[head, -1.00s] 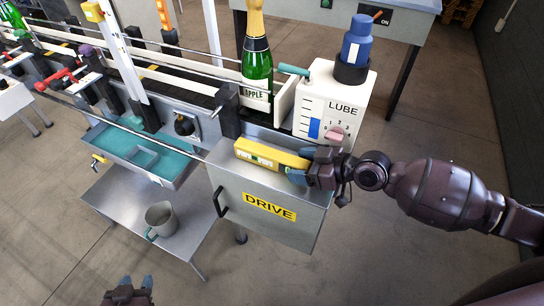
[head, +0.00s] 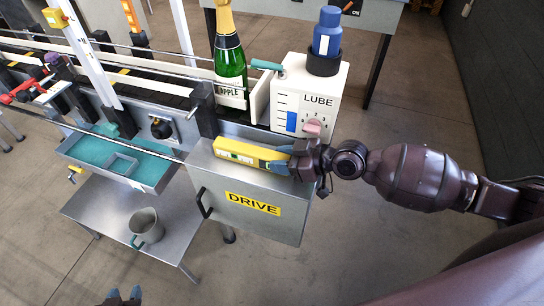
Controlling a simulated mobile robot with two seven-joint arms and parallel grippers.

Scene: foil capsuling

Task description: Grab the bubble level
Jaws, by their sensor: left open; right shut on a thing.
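The yellow bubble level (head: 247,153) lies along the top of the grey DRIVE box in the head view. My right gripper (head: 290,161) is shut on the level's right end, and its fingers hide that end. The level looks close to the box top; I cannot tell whether it touches it. My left gripper (head: 124,297) shows only at the bottom edge, with its two fingertips apart, open and empty, far from the level.
The DRIVE box (head: 240,215) is below the level. The white LUBE unit (head: 311,97) with a blue bottle (head: 327,32) stands behind. A green bottle (head: 230,65) stands on the conveyor. A metal mug (head: 146,226) sits on the lower shelf (head: 95,208).

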